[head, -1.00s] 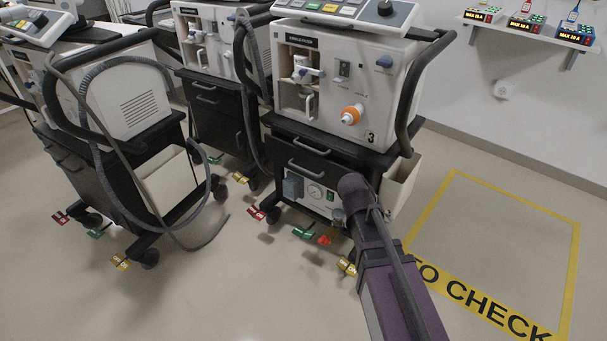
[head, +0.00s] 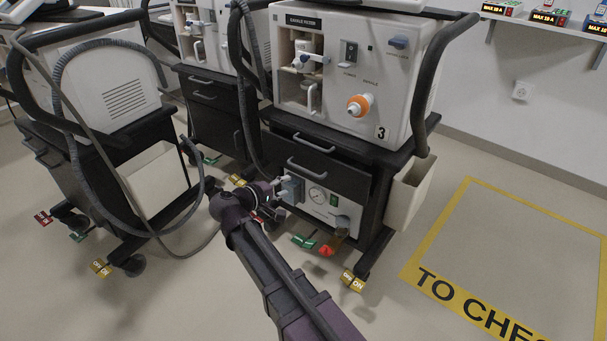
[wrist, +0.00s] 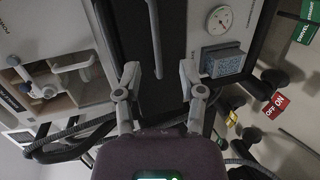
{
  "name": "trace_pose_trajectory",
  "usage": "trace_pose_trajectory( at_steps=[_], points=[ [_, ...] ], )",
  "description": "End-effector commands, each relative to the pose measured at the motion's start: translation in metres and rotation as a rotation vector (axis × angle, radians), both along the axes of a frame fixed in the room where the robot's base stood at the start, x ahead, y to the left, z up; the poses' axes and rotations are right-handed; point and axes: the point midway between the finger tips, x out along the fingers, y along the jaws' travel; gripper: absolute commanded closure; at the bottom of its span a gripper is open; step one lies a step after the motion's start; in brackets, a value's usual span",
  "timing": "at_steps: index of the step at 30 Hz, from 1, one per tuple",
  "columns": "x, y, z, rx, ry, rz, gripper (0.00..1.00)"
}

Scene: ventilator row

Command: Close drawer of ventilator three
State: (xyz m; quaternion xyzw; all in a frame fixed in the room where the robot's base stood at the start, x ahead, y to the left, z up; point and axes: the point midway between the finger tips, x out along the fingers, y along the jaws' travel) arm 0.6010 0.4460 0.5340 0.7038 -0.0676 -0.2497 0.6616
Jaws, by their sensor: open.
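Ventilator three (head: 345,75) stands at the centre of the head view, a white unit marked 3 on a black cart. Its cart has an upper drawer (head: 300,139) and a lower drawer (head: 325,178), each with a grey bar handle. The lower drawer's front appears to stick out over the gauge panel (head: 325,200). My gripper (head: 283,188) is in front of the cart, low and left, near the lower drawer. In the wrist view my gripper (wrist: 160,72) is open and empty, with a drawer handle (wrist: 155,40) beyond and between its fingers. Contact cannot be told.
A second ventilator cart (head: 205,100) stands just left, and another cart (head: 105,170) with a looping hose is farther left. A beige bin (head: 408,190) hangs on the right side. Coloured tags (head: 353,281) mark the casters. Open floor lies right, with a yellow-outlined area (head: 430,285).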

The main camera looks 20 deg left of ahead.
Motion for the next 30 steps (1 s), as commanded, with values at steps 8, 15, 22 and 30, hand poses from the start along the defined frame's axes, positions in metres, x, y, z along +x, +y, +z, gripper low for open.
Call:
trace_pose_trajectory(
  at_steps=[8,15,22,30],
  points=[
    [-0.015,0.035,0.002,-0.040,-0.056,0.060,0.49],
    [-0.016,0.036,0.003,-0.042,-0.059,0.063,0.49],
    [-0.015,0.036,0.002,-0.041,-0.058,0.063,0.49],
    [0.000,0.030,-0.002,-0.041,-0.058,0.062,0.49]
  ],
)
